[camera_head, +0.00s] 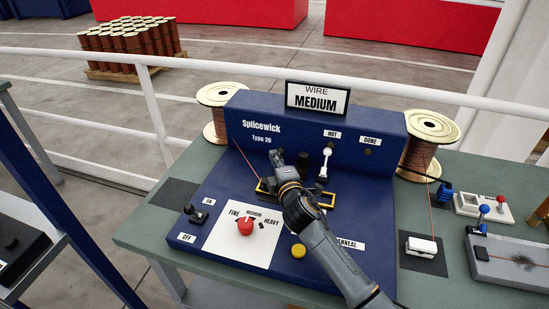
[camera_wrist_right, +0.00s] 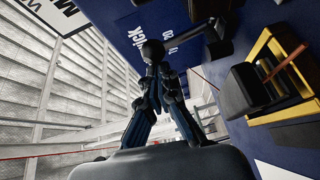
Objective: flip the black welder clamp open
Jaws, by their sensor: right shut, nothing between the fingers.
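The welder sits mid-panel on the blue Splicewick machine, with a gold frame (camera_head: 263,188) largely behind my right gripper. In the right wrist view, its gold frame (camera_wrist_right: 265,62) and black blocks (camera_wrist_right: 246,88) show at right. A black ball-ended lever (camera_wrist_right: 152,50), apparently the clamp handle, lies right at my fingertips in that view. My right gripper (camera_head: 281,168) reaches over the welder from the lower right. In the wrist view its fingers (camera_wrist_right: 156,76) are shut with nothing between them, at the ball; contact is unclear. My left gripper is out of view.
A red knob (camera_head: 244,227), a black switch (camera_head: 196,214) and a yellow button (camera_head: 298,251) sit on the front panel. A white-handled lever (camera_head: 325,162) stands right of the welder. Wire spools (camera_head: 428,140) flank the machine. Small tools (camera_head: 484,207) lie at right.

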